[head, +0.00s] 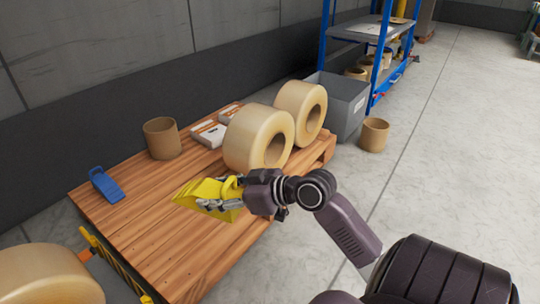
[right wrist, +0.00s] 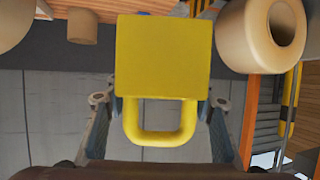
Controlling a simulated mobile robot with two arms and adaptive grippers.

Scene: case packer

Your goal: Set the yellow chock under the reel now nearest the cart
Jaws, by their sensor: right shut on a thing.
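The yellow chock (head: 203,192) is a wedge with a loop handle. My right gripper (head: 228,196) is shut on it and holds it over the wooden deck (head: 165,235); any gap below cannot be judged. In the right wrist view the chock (right wrist: 163,60) fills the middle, its handle between the fingers. Two cream reels stand on the deck: the nearer one (head: 250,135) just beyond the gripper, the farther one (head: 298,103) behind it. A third reel (head: 45,275) is cut off at lower left. Which thing is the cart is unclear. My left gripper is out of view.
A blue chock (head: 106,185) lies at the deck's left. A brown core (head: 161,138) and white boxes (head: 208,133) are along its back. A grey bin (head: 340,104), a core (head: 374,134) and blue shelving (head: 372,45) stand beyond. The deck's front left is bare.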

